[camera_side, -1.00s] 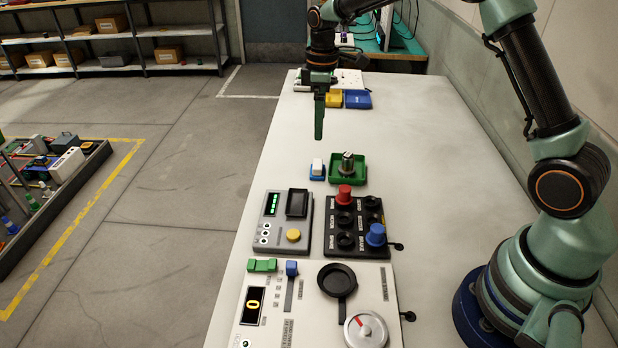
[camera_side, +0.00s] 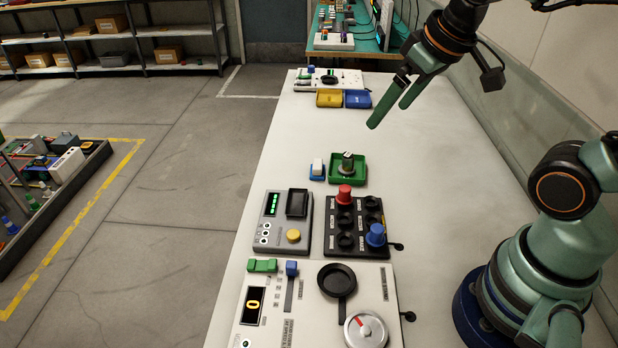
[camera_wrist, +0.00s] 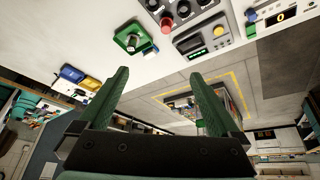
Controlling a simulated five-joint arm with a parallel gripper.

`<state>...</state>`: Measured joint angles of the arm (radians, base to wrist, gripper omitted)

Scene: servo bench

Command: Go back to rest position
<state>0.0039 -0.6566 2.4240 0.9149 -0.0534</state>
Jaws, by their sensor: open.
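My gripper (camera_side: 389,111) is up in the air above the far right part of the white bench in the side view. Its two green fingers are spread apart with nothing between them. The wrist view also shows both fingers of my gripper (camera_wrist: 162,98) apart and empty. My arm reaches up out of the top right of the side view and folds back toward its base at the bench's right edge.
The white bench (camera_side: 440,190) carries a green tray (camera_side: 361,180) with a part in it, a blue holder (camera_side: 317,175), a grey panel (camera_side: 276,240), a black knob box (camera_side: 343,243), a large white panel (camera_side: 312,275), and yellow (camera_side: 329,99) and blue (camera_side: 358,99) bins. Its right side is clear.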

